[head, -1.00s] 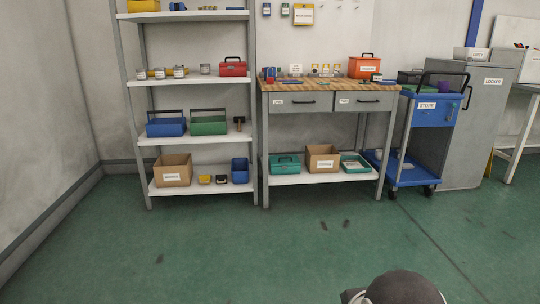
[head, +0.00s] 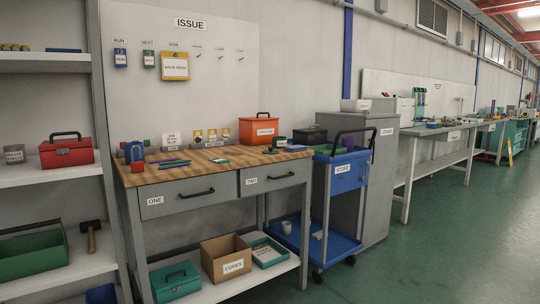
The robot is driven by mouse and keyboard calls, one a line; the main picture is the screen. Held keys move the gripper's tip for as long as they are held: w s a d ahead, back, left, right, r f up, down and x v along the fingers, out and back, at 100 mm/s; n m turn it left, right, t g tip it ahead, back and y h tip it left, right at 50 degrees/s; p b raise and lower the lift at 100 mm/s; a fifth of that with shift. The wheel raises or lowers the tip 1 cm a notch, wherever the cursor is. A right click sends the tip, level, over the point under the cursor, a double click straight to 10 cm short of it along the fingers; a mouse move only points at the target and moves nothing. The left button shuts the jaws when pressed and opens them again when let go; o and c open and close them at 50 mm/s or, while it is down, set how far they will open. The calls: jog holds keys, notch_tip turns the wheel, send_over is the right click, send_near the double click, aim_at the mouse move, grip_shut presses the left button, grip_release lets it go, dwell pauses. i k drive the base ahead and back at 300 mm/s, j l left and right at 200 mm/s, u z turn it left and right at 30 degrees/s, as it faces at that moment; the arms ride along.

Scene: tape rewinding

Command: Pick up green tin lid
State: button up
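I cannot tell for sure which thing is the green tin lid. A small flat green piece (head: 220,161) lies on the wooden top of the workbench (head: 205,174), near its front edge. A closed teal box (head: 176,283) with a handle and an open teal tray (head: 267,252) sit on the bench's lower shelf. My gripper is not in view.
An orange box (head: 259,129) stands at the bench's back. A blue STORE cart (head: 346,174) and a grey locker (head: 379,180) stand right of it. A shelf with a red box (head: 67,151) is at left. The green floor (head: 440,255) at right is clear.

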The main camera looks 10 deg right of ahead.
aim_at(271, 151)
jog(key=i+l+u, duration=0.3)
jog(key=i+l, duration=0.3)
jog(key=i, duration=0.25)
jog(key=i+l+u, duration=0.3)
jog(key=i+l, duration=0.45)
